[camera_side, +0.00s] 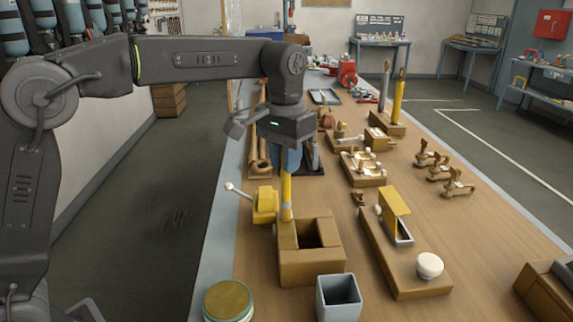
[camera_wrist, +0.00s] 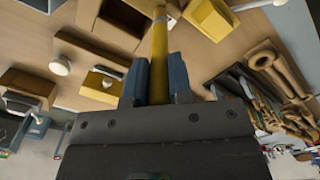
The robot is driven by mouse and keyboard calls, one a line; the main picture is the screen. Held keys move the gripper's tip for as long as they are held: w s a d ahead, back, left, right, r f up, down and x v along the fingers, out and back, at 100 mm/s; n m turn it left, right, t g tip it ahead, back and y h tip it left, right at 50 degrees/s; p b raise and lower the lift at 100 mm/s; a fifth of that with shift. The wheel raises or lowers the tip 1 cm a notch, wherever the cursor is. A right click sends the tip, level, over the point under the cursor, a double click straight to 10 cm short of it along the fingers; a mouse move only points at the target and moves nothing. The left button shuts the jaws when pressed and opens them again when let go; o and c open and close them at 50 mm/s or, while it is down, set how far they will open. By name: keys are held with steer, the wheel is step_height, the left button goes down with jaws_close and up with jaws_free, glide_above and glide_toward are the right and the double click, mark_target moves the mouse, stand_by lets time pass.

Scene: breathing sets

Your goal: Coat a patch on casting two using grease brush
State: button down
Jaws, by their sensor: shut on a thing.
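My gripper (camera_side: 287,162) is shut on a yellow-handled tool (camera_side: 287,190), which looks like the grease brush. The tool hangs upright, and its lower end is at the left edge of an open wooden box (camera_side: 318,268); I cannot tell whether it touches the box. In the wrist view the yellow handle (camera_wrist: 159,50) runs between the two blue fingers of my gripper (camera_wrist: 160,78). Its bristles are not clearly visible. Several small brown castings (camera_side: 440,171) stand in a row at the right of the bench, apart from my gripper. No number shows on them.
A yellow block with a white-knobbed lever (camera_side: 265,204) is close beside the tool. A round tan-topped tin (camera_side: 229,299) and a grey square cup (camera_side: 339,300) stand in front. A wooden fixture with a white knob (camera_side: 412,285) lies right. Bench surface near the castings is clear.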

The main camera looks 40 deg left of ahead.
steer(key=shift+w+a, duration=0.3)
steer(key=shift+s+r, duration=0.1)
steer(key=shift+r, duration=4)
steer(key=shift+d, duration=0.1)
